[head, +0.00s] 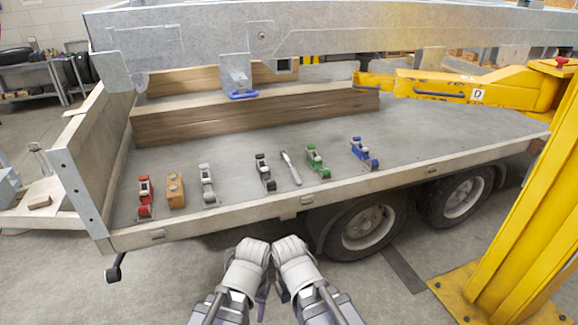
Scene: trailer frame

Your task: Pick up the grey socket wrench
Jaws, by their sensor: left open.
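The grey socket wrench (290,168) looks like the slim, light grey tool lying on the trailer bed (235,212) near its front edge. It lies between a black-and-grey clamp-like tool (264,173) and a green one (317,161). My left gripper (251,256) is at the bottom centre, below and in front of the bed edge, open and apart from the wrench. My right gripper (290,257) is close beside it on the right, also apart from the wrench. Its fingers are hidden, so its opening cannot be told.
The same row holds a red tool (144,196), a wooden block (176,190), a grey tool (208,183) and a blue tool (364,153). Timber beams (260,112) lie behind. A grey metal beam (330,35) crosses above. A yellow post (525,190) stands right.

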